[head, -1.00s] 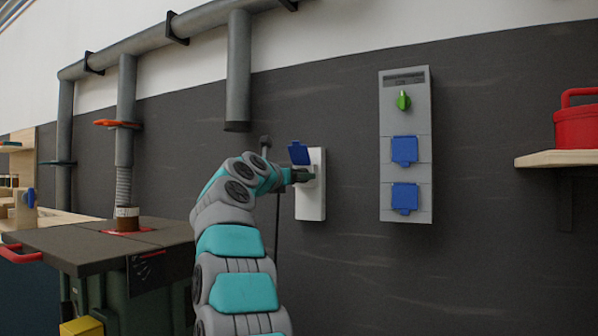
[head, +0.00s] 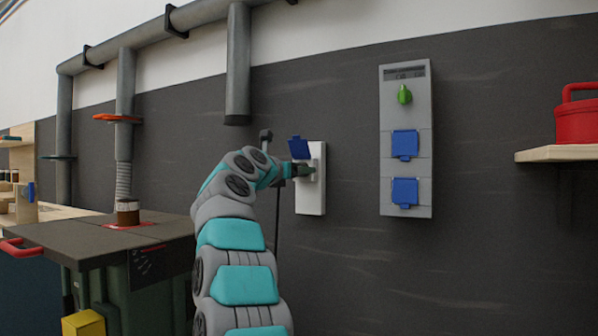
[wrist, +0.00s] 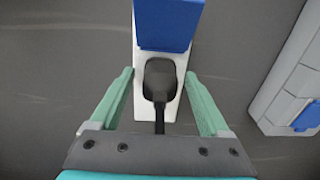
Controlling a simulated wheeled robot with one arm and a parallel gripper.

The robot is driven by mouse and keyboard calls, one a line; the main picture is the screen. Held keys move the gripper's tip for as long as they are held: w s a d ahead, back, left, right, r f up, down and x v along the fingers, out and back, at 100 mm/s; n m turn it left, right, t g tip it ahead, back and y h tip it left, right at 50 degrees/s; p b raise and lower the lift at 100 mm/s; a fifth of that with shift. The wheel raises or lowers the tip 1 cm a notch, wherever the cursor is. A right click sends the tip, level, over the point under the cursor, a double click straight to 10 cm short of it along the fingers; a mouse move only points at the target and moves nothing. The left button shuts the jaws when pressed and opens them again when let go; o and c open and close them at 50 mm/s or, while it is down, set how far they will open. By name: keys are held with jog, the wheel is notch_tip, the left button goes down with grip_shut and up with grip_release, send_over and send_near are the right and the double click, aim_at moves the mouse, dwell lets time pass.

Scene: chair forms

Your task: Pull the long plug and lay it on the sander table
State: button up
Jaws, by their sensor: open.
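The long plug (wrist: 159,82) is dark and sits in the socket of a white wall box (head: 317,205), with its cable running down toward my gripper. The box's blue lid (head: 299,148) is raised above the plug; the lid also shows in the wrist view (wrist: 168,24). My gripper (wrist: 160,83) is open, one green finger on each side of the plug, with gaps between. In the head view my arm hides most of the plug.
A grey panel (head: 405,120) with a green knob and two blue covers is on the wall to the right. A shelf (head: 560,153) holds a red container (head: 582,120). Grey pipes (head: 237,70) hang above the arm. A yellow box (head: 83,325) is below the table.

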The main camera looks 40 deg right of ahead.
jog(key=shift+c, duration=0.3)
grip_shut()
dwell(0.6)
dwell(0.4)
jog(key=shift+b+v, duration=1.5)
jog(key=shift+v, duration=1.5)
jog(key=shift+a, duration=0.1)
jog(key=shift+b+v, duration=1.05)
jog(key=shift+v, duration=1.35)
